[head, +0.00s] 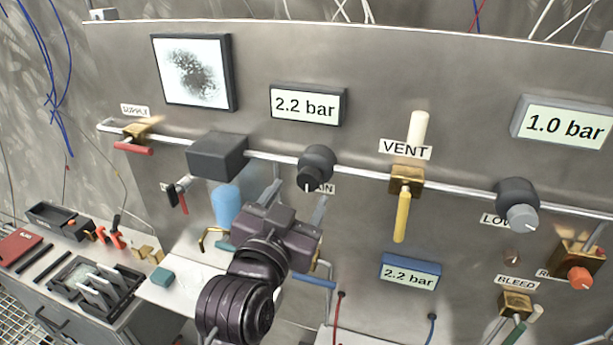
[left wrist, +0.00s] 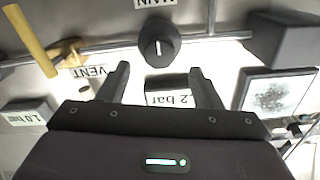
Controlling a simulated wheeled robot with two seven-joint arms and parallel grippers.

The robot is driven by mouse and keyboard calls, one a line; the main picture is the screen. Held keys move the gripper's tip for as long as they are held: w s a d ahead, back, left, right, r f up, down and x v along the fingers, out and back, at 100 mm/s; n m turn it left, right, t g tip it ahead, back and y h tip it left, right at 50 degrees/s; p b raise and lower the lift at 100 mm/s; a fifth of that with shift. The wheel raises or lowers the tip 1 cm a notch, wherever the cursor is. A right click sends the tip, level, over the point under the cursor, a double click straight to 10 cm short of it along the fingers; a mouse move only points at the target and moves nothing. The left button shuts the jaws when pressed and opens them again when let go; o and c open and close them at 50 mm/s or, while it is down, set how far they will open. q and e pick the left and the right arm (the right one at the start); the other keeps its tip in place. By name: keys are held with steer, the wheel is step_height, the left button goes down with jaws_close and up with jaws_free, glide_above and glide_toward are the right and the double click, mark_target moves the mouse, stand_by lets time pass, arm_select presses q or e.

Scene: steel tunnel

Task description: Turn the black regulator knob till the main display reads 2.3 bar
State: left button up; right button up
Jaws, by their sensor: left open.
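The black regulator knob (head: 315,166) sits on the pipe above a partly covered label ending in "AIN". In the left wrist view the knob (left wrist: 158,48) shows a white pointer line, near the "MAIN" label. The main display (head: 306,104) above it reads 2.2 bar. My left gripper (head: 297,196) is open and empty, just below the knob in the head view. In the left wrist view its fingertips (left wrist: 158,68) are spread to either side of the knob's line, apart from it. My right gripper is not in view.
A yellow-handled VENT valve (head: 403,205) and a grey-capped knob (head: 518,205) lie right along the pipe. A dark box (head: 217,156) is left. Other displays read 1.0 bar (head: 564,125) and 2.2 bar (head: 410,273). A bench with tools (head: 75,265) stands lower left.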

mark_target(308, 182)
arm_select(q)
steer(key=p+x, duration=0.1)
steer(key=x, duration=0.3)
steer(key=shift+w+d, duration=0.1)
steer(key=shift+w+f, duration=0.1)
steer(key=shift+w, duration=0.25)
steer(key=shift+d, duration=0.1)
steer(key=c, duration=1)
steer(key=shift+m, duration=0.8)
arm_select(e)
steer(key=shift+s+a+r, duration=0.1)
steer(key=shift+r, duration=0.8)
arm_select(q)
steer(key=o, duration=1)
steer(key=shift+s, duration=0.1)
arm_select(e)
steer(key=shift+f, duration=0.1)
